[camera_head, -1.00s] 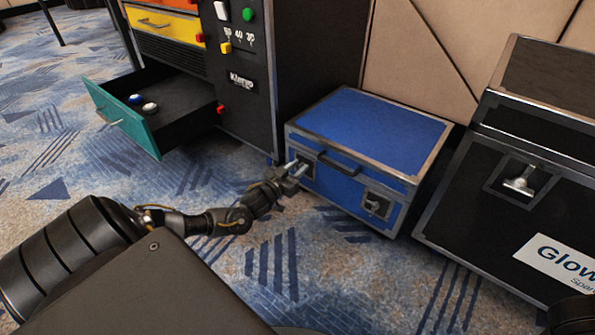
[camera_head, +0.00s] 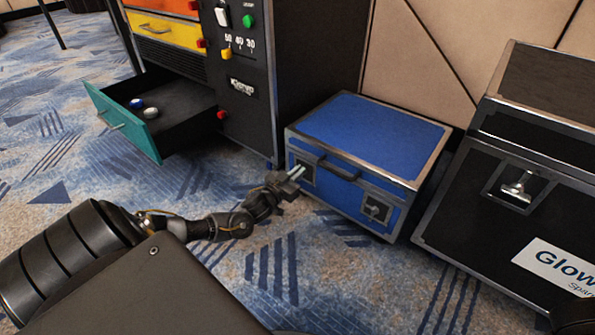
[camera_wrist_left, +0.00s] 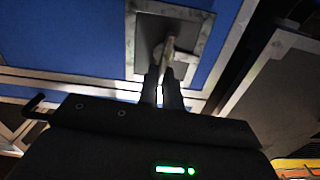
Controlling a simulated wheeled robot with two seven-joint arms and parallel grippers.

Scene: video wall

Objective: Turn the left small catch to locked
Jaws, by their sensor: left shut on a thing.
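The blue case (camera_head: 372,137) stands on the carpet with a dark handle on its front and a catch at each side of it. The left small catch (camera_head: 305,180) is a metal plate at the front's left, partly hidden by my gripper. My left gripper (camera_head: 298,172) is at this catch. In the left wrist view, its two fingers (camera_wrist_left: 162,78) are shut on the raised turning piece of the catch (camera_wrist_left: 169,46), which stands out from a grey plate on blue. The catch's exact angle is hard to tell. My right gripper is not in view.
The case's right catch (camera_head: 376,208) is free. A black case (camera_head: 483,200) stands close on the right. On the left, a dark cabinet (camera_head: 250,110) has a teal-fronted drawer (camera_head: 122,122) pulled open, holding two small round things. Carpet in front is clear.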

